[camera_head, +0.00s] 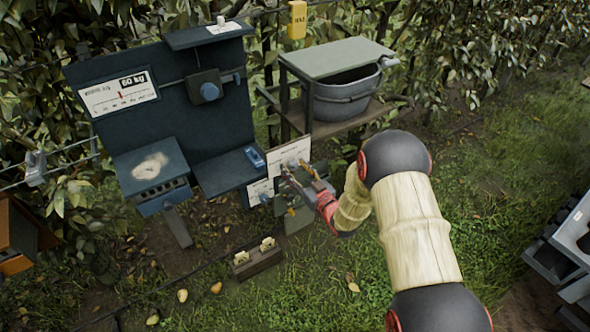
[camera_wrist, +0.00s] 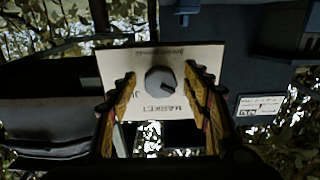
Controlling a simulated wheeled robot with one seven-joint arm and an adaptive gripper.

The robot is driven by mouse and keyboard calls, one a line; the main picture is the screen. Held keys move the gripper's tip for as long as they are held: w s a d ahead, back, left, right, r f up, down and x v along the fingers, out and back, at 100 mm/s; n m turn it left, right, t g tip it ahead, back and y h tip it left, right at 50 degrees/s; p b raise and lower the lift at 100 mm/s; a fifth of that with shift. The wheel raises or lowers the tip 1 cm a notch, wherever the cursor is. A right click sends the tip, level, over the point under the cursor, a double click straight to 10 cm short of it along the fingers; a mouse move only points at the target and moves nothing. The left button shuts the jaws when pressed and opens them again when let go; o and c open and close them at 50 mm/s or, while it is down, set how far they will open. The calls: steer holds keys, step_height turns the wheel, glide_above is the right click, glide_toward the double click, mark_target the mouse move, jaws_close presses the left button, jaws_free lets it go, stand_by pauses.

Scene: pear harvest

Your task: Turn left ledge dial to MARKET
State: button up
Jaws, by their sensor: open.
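The dial is a round grey knob (camera_wrist: 160,80) on a white card (camera_wrist: 118,65), which carries the printed word MARKET below the knob and other partly hidden lettering at the left. A dark pointer mark on the knob faces the lower right. My gripper (camera_wrist: 160,76) is open, with one yellow-and-black finger on each side of the knob. I cannot tell whether the fingers touch it. In the head view my gripper (camera_head: 300,176) is in front of the white card (camera_head: 288,150), and it partly hides the card.
A dark scale stand (camera_head: 160,110) reading 60 kg stands at the left. A smaller white card (camera_head: 258,188) with a blue knob hangs below left of the gripper. A grey bucket (camera_head: 343,100) sits on a shelf behind. Dark crates (camera_head: 560,245) stand at the right; grass lies between.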

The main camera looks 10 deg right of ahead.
steer(key=shift+c, duration=1.4)
steer(key=c, duration=0.9)
